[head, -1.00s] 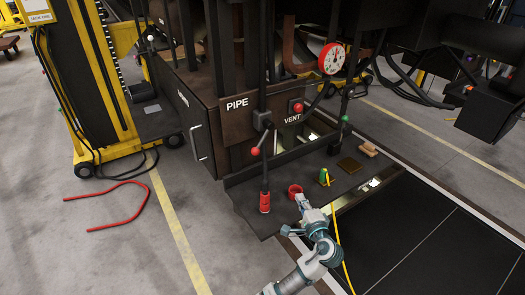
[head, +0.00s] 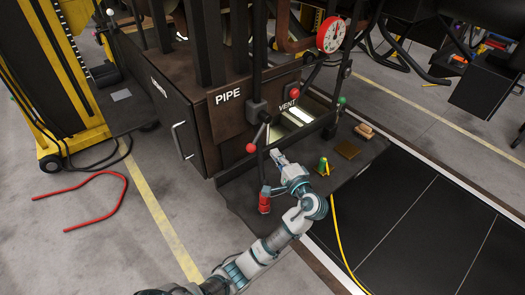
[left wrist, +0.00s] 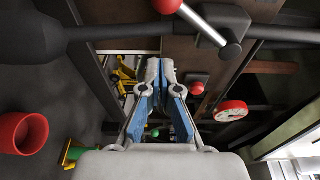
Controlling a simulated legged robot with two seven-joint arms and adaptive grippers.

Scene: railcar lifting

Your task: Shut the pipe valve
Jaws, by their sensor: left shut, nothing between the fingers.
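The pipe valve (head: 257,113) sits on the brown box under the white PIPE label. Its lever slants down and left to a red ball (head: 250,148). In the left wrist view the lever's metal rod (left wrist: 205,26) and red ball (left wrist: 166,6) are at the top, with the ball cut by the edge. My left gripper (head: 277,156) is shut and empty, below and to the right of the ball in the head view. Its fingertips (left wrist: 160,68) show below the lever in the left wrist view. I see no contact with the lever. My right gripper is not in view.
The vent valve's red ball (head: 294,93) and a round gauge (head: 331,34) are to the right. A red cup (left wrist: 22,133) shows in the left wrist view.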

